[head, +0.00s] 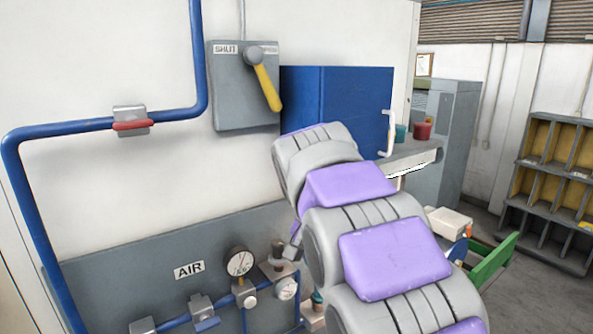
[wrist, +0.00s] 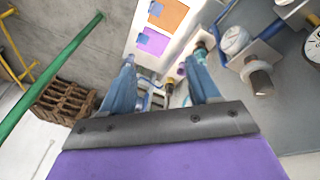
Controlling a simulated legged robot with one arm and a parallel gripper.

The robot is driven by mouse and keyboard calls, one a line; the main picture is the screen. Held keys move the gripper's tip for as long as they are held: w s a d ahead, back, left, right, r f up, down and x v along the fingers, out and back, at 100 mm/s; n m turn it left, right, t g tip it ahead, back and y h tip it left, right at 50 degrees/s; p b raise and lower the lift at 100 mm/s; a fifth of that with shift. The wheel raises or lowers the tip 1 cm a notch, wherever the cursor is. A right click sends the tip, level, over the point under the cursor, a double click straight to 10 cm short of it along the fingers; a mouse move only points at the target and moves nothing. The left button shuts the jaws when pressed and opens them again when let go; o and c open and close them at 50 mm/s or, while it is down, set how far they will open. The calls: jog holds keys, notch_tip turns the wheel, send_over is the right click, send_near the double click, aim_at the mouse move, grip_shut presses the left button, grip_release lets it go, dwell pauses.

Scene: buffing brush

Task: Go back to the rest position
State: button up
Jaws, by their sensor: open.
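My gripper (wrist: 163,75) shows in the wrist view with its two blue fingers spread apart. No object is seen held between them. Beyond the gap lie some small items too small to make out, beside a white surface with orange and purple squares (wrist: 168,18). In the head view my grey and purple arm rises across the middle right, and it hides much of what is behind it; I cannot make out the fingers there. No buffing brush can be made out with certainty.
A wall panel with an AIR label (head: 189,270), pressure gauge (head: 240,262) and blue pipe (head: 40,128) stands at left. A grey switch box (head: 228,100) has a yellow lever. A blue cabinet (head: 345,95) is behind my arm.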

jog(key=s+d+f+n+g+y+b, duration=0.1)
jog(key=s+d+f+b, duration=0.1)
jog(key=s+f, duration=0.5)
jog(key=s+d+f+n+g+b, duration=0.1)
jog(key=s+f, duration=0.7)
jog(key=s, duration=0.8)
jog(key=s+d+f+n+g+y+b, duration=0.1)
jog(key=s+d+f+n+b, duration=0.1)
jog(key=s+d+f+b, duration=0.2)
jog(key=s+f, duration=0.3)
jog(key=s, duration=0.5)
jog(key=shift+s+d+f+y, duration=0.3)
jog(key=shift+d+f, duration=0.05)
jog(key=shift+d, duration=0.05)
jog(key=shift+a, duration=0.1)
